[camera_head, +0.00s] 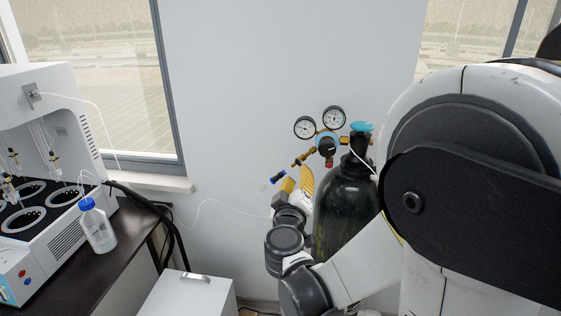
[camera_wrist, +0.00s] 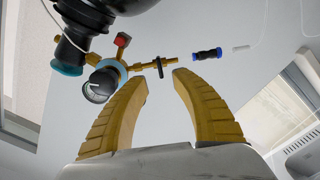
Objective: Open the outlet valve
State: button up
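The black gas cylinder (camera_head: 342,215) stands upright against the wall, with a cyan handwheel (camera_head: 361,127) on top. Its brass regulator carries two round gauges (camera_head: 305,127) and a red part (camera_wrist: 122,40). A brass outlet stem with a small black disc (camera_wrist: 160,67), which looks like the outlet valve, points left from the regulator in the head view and right in the wrist view. My gripper (camera_wrist: 160,80) is open, its yellow fingers apart and empty. The disc appears just beyond the gap between the fingertips; I cannot tell the exact distance. In the head view my gripper (camera_head: 298,178) is just below the stem.
A blue-and-black tube connector (camera_wrist: 207,55) is beside the outlet stem, with a thin clear tube. A distiller (camera_head: 40,150) and a blue-capped bottle (camera_head: 97,225) stand on a dark bench at left. A white cabinet (camera_head: 190,295) is at lower left. The wall behind is bare.

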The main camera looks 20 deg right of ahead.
aim_at(299, 165)
jog(key=x, duration=0.7)
jog(key=shift+w+d+b, duration=0.1)
jog(key=shift+w+b, duration=0.05)
jog(key=shift+b, duration=0.15)
grip_shut()
